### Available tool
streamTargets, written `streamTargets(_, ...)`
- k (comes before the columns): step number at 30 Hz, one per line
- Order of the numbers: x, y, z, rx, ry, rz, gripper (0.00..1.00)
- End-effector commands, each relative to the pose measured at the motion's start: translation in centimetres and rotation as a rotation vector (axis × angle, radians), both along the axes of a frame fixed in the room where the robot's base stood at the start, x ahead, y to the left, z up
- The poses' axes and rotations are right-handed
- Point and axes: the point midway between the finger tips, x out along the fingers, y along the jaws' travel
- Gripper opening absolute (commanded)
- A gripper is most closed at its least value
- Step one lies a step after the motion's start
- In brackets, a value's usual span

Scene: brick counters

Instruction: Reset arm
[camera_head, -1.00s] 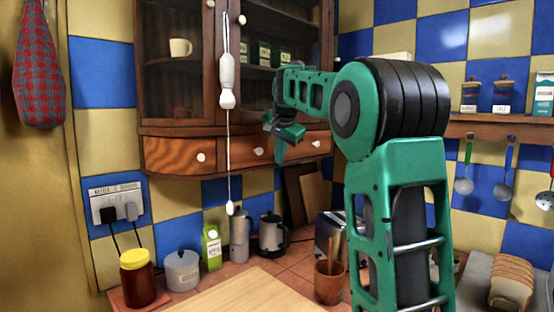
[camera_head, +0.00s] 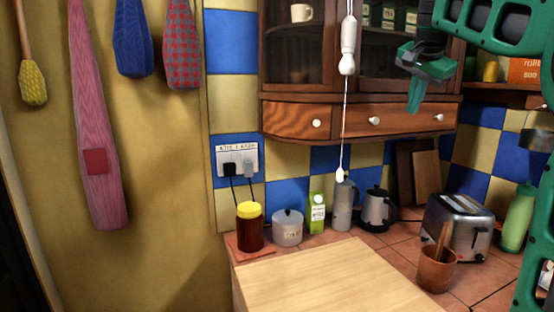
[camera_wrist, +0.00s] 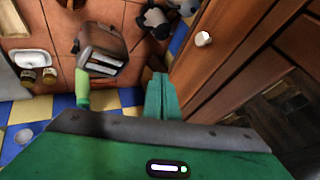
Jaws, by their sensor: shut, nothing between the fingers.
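My gripper (camera_head: 415,92) is at the upper right of the head view, pointing down in front of the wooden wall cabinet (camera_head: 291,120). Its green fingers are together and hold nothing. In the wrist view my gripper (camera_wrist: 163,98) also shows shut, with the cabinet's wooden front close on its right. The green arm reaches in from the right edge of the head view, and part of it lies outside the frame.
Below are a toaster (camera_head: 460,225), a kettle (camera_head: 377,208), a brown pot (camera_head: 436,270), a carton (camera_head: 317,212) and a red jar (camera_head: 249,232). A pull cord (camera_head: 347,62) hangs left of the gripper. The wooden board (camera_head: 320,280) is bare.

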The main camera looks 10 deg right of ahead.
Motion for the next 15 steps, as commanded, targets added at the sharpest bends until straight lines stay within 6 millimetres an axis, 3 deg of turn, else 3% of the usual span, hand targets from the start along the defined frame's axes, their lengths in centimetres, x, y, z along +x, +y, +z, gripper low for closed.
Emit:
streamTargets(5, -2.5, -0.2, -3.1, -0.007, 0.067, 0.041, 0.00)
streamTargets(8, -5.6, -0.1, -7.0, -0.012, 0.149, 0.101, 0.00)
streamTargets(15, -15.3, 1.7, -18.1, -0.004, 0.358, 0.295, 0.00)
